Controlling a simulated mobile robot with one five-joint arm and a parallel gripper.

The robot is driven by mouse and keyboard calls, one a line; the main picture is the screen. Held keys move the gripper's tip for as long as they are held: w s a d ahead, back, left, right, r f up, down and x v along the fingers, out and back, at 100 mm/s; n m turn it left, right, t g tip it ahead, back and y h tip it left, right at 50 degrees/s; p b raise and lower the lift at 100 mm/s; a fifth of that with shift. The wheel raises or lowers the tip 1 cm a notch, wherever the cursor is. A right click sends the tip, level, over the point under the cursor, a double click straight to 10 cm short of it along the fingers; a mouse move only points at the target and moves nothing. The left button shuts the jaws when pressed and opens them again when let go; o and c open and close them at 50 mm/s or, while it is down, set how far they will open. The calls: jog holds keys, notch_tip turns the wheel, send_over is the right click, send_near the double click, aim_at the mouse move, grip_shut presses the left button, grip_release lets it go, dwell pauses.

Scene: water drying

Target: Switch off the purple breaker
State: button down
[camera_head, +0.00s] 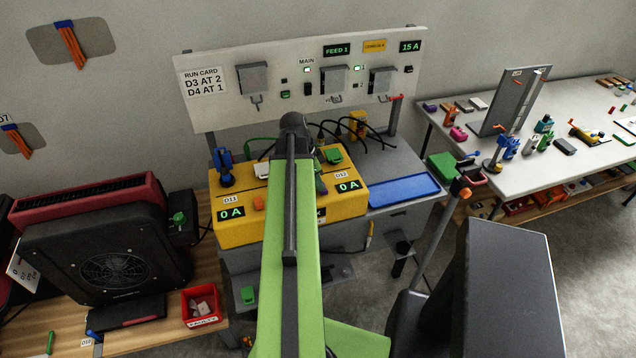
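No breaker that I can make out as purple shows in this view. A white panel (225,112) stands at the back of the bench with several grey switch boxes, including one at its left (253,78), one in the middle (333,80) and one at its right (380,80). Small green lights show on it. A yellow box (235,205) with D11 and D12 labels and two "0 A" displays stands in front of the panel. My green arm crosses the middle of the view and hides part of the yellow box. My gripper is not visible.
A blue tray (403,190) lies right of the yellow box. A black fan unit (100,255) and a red bin (201,306) are on the left wooden bench. The right table (590,95) holds many small items, including a purple one (430,107). Black cables hang behind the yellow box.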

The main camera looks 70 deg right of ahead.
jog(key=shift+r+p, duration=0.55)
jog(key=shift+r, duration=0.05)
jog(key=d+p+v, duration=0.1)
jog(key=p+v, duration=1.1)
jog(key=shift+r, duration=0.5)
jog(key=shift+s, duration=0.1)
